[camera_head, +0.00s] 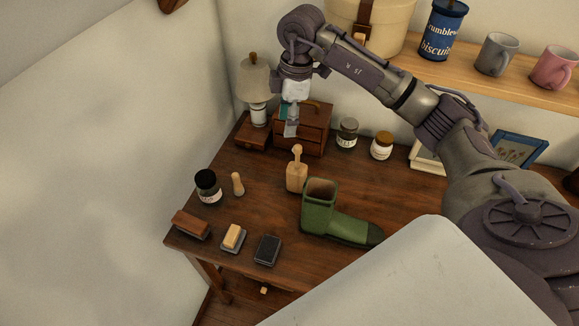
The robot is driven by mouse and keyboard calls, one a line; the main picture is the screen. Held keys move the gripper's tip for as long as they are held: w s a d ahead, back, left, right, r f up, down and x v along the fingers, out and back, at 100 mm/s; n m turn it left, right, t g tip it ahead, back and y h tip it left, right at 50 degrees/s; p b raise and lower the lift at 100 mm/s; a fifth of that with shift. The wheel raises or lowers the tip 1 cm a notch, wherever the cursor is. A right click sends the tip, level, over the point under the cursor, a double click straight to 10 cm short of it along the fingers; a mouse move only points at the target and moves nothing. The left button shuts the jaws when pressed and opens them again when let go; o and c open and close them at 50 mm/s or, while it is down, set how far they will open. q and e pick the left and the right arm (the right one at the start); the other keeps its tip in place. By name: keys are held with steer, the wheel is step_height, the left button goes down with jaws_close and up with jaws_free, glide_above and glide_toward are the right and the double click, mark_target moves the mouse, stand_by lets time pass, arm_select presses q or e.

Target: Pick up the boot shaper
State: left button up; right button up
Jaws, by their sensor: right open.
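The boot shaper looks to be the pale wooden block with a knobbed handle (297,177), standing upright on the brown wooden table (270,207). A green boot (335,216) with a dark toe stands just right of it, its top open. My right gripper (291,130) hangs above and behind the block, in front of a small wooden drawer box, apart from the block. It is open and appears empty; its fingertips are small and partly unclear. My left gripper is not in view.
A dark jar (208,187), small wooden peg (237,184), brushes (233,237) and a black pad (267,250) lie front left. The drawer box (313,125), lamp (254,80) and jars (381,146) stand behind. A shelf (480,77) holds mugs and a tin.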

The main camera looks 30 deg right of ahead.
mark_target(299, 146)
steer(key=shift+m+h, duration=0.7)
steer(key=d+f, duration=0.1)
steer(key=f, duration=0.1)
steer(key=d+f+p, duration=0.1)
steer(key=f, duration=0.1)
steer(key=d+f, duration=0.1)
steer(key=f, duration=0.1)
steer(key=shift+s+d+f, duration=0.2)
steer(key=shift+d, duration=0.05)
step_height(299, 146, down, 5)
steer(key=shift+w+a+f+p, duration=0.1)
steer(key=shift+w+f+p, duration=0.1)
steer(key=shift+p, duration=1)
steer(key=shift+f, duration=0.3)
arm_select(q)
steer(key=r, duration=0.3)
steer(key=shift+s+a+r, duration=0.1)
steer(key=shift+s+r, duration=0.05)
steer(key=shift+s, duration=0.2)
arm_select(e)
jaws_close()
